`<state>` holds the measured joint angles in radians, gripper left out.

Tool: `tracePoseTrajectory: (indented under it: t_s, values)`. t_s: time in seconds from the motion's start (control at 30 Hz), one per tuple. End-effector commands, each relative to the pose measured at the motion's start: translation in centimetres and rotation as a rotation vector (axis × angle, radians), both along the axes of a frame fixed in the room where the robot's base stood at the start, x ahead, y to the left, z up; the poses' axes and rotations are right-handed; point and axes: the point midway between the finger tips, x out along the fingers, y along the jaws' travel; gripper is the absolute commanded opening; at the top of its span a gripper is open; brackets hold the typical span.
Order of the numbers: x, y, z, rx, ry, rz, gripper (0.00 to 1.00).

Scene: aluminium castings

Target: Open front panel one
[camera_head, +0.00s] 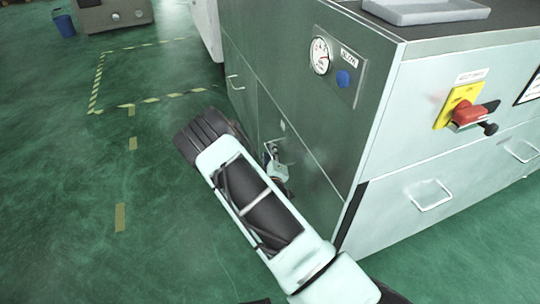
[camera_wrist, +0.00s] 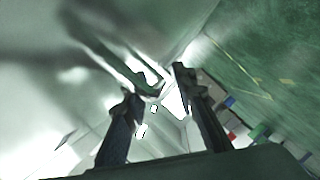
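I cannot read which one is front panel one. My arm reaches to this face and hides part of the lower panel. My gripper is mostly hidden behind the arm in the head view, near a small metal fitting (camera_head: 272,150). In the wrist view my gripper (camera_wrist: 156,82) has its two dark fingers apart, with a bright, blurred metal shape, possibly a handle (camera_wrist: 148,84), between or just beyond the tips. Contact cannot be told.
Above the panel are a gauge (camera_head: 320,55) and a blue button (camera_head: 343,78). The short face has a red-and-yellow switch (camera_head: 464,112) and a drawer handle (camera_head: 432,197). A grey tray (camera_head: 425,10) sits on top. Green floor (camera_head: 70,200) at left is clear.

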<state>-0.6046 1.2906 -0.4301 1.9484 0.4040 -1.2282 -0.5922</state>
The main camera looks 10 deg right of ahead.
Motion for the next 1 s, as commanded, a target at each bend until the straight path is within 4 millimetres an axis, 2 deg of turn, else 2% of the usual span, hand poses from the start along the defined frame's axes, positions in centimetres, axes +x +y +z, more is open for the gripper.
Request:
tracePoseTrajectory:
  t_s: [0.3, 0.53, 0.57, 1.0]
  values:
    - [0.31, -0.07, -0.08, -0.001, 0.002, -0.001, 0.25]
    - [0.29, -0.06, -0.08, 0.0, 0.001, 0.0, 0.01]
    - [0.29, -0.06, -0.08, 0.0, 0.001, -0.001, 0.0]
    - [0.21, 0.11, -0.06, 0.0, 0.001, 0.003, 0.0]
